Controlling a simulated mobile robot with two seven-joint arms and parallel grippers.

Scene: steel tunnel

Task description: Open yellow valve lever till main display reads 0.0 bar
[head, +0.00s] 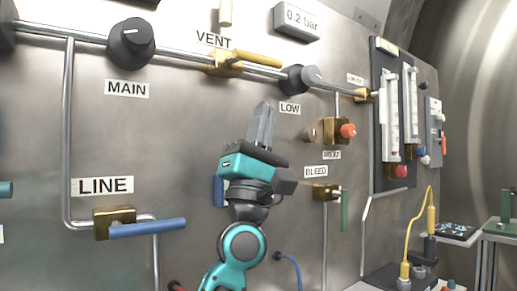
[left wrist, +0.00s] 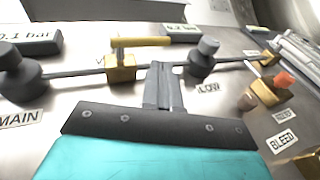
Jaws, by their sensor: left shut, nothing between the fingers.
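The yellow valve lever (head: 258,58) sits on a brass valve body (head: 225,66) under the VENT label (head: 213,39). The lever points right and lies roughly along the steel pipe. The lever also shows in the left wrist view (left wrist: 142,42), just beyond my fingertips. My left gripper (head: 264,106) is shut and empty, pointing up, below and apart from the lever in the head view. A display (left wrist: 32,42) above the MAIN knob reads about 0.1 bar in the left wrist view. Another display (head: 296,20) reads 0.2 bar. My right gripper is out of view.
The MAIN knob (head: 131,43) and LOW knob (head: 301,78) flank the valve on the same pipe. A blue LINE lever (head: 148,228) is lower left. An orange RELIEF knob (head: 348,131) and a green BLEED lever (head: 344,210) are at right. Bare wall lies left of my gripper.

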